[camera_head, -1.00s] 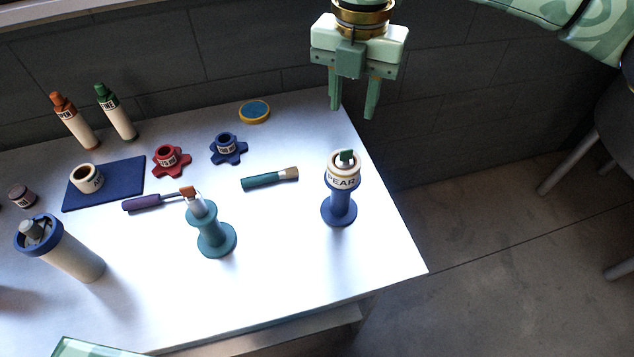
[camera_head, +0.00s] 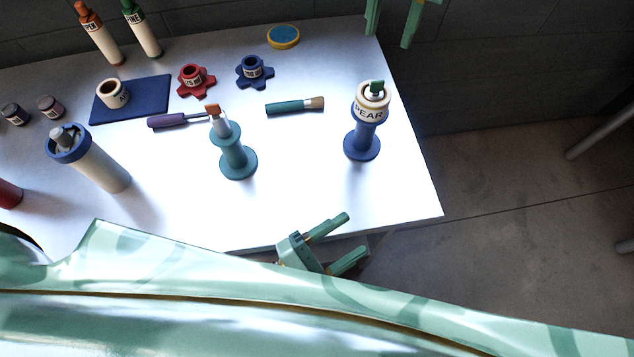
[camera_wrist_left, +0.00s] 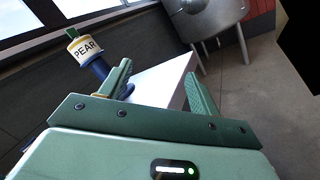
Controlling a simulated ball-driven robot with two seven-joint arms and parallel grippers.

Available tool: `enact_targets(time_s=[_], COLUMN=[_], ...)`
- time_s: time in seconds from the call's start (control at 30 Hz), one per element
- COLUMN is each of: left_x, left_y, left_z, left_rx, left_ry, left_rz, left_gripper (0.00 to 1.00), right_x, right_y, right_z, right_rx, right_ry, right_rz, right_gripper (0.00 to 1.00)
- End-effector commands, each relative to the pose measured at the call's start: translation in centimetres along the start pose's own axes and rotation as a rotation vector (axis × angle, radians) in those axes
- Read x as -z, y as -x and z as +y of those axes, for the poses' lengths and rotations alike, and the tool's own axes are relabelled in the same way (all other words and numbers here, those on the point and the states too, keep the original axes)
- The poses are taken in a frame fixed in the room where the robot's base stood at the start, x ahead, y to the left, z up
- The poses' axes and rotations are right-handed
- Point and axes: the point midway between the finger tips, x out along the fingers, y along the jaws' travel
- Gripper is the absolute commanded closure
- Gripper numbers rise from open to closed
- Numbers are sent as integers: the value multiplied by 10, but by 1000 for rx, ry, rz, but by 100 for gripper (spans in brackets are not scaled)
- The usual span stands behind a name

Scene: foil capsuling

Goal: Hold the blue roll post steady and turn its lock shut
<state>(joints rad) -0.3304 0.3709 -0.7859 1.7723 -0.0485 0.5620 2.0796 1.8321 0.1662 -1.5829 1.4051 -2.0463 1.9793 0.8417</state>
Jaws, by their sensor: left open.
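The blue roll post (camera_head: 362,140) stands upright near the right edge of the table, with a cream roll labelled PEAR (camera_head: 370,103) on it and a green lock piece (camera_head: 377,87) on top. The post also shows in the left wrist view (camera_wrist_left: 97,68), beyond the left finger and partly hidden by it. My left gripper (camera_head: 348,238) is open and empty at the table's front edge, below and apart from the post. My right gripper (camera_head: 391,28) shows only its two fingers at the top edge, spread apart with nothing between them, behind the post.
A teal post (camera_head: 235,158) with an orange-topped piece stands left of the blue post. A brush (camera_head: 295,106), a purple-handled tool (camera_head: 170,120), red (camera_head: 197,80) and blue (camera_head: 255,71) star knobs and a large cream cylinder (camera_head: 98,170) lie or stand further left. The front right tabletop is clear.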

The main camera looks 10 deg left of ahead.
Motion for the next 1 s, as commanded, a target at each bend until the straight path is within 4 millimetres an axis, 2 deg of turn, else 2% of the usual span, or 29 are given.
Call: enact_targets(time_s=[0.03,0.1,0.2,0.4,0.57,0.77,1.0], left_x=[8,19,37,59,65,78,100], left_y=[-12,-22,-24,-18,-24,-55,-108], left_z=[23,49,69,81,85,92,103], left_rx=[-81,-176,-255,-319,-334,-336,-334], left_ry=[107,258,450,687,743,743,741], left_rz=[52,113,191,274,287,286,287], left_gripper=[38,38,38,38,38,38,38], right_x=[0,0,0,0,0,0,0], right_y=[0,0,0,0,0,0,0], right_z=[0,0,0,0,0,0,0], right_rx=[0,0,0,0,0,0,0], right_ry=[0,0,0,0,0,0,0], right_rz=[0,0,0,0,0,0,0], right_gripper=[64,64,64,64,64,64,64])
